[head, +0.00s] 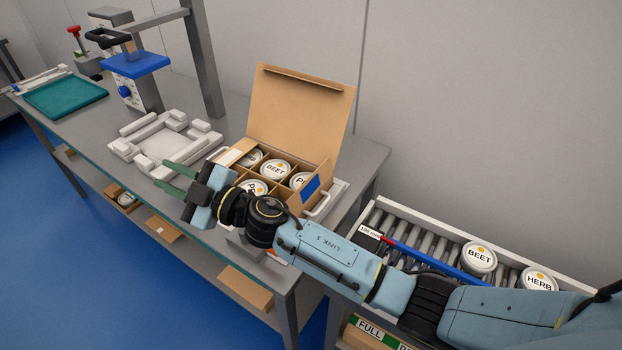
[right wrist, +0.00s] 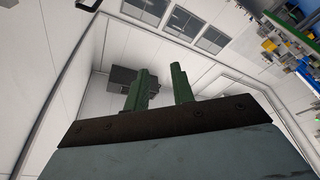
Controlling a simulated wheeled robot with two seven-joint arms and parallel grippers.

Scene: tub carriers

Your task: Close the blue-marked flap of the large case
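The large cardboard case (head: 300,110) stands on the grey bench with its tall back lid raised. White-lidded tubs, some reading BEET, sit in its divided compartments. The blue-marked flap (head: 310,188) is at the case's right side, not folded over the tubs, and it carries a blue patch. Another flap with a white label (head: 230,157) is at the left side. My right gripper (head: 163,174) is open and empty, left of the case, with its green fingers apart. Its arm crosses in front of the case and hides its front. The right wrist view shows the open fingers (right wrist: 162,85) against wall and ceiling. My left gripper is not in view.
A white moulded fixture (head: 160,140) lies left of the case. Beyond it stand a blue-topped device (head: 135,65), a grey post (head: 203,60) and a teal tray (head: 65,97). A roller conveyor (head: 430,245) with BEET and HERB tubs is at the right, partly behind my arm.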

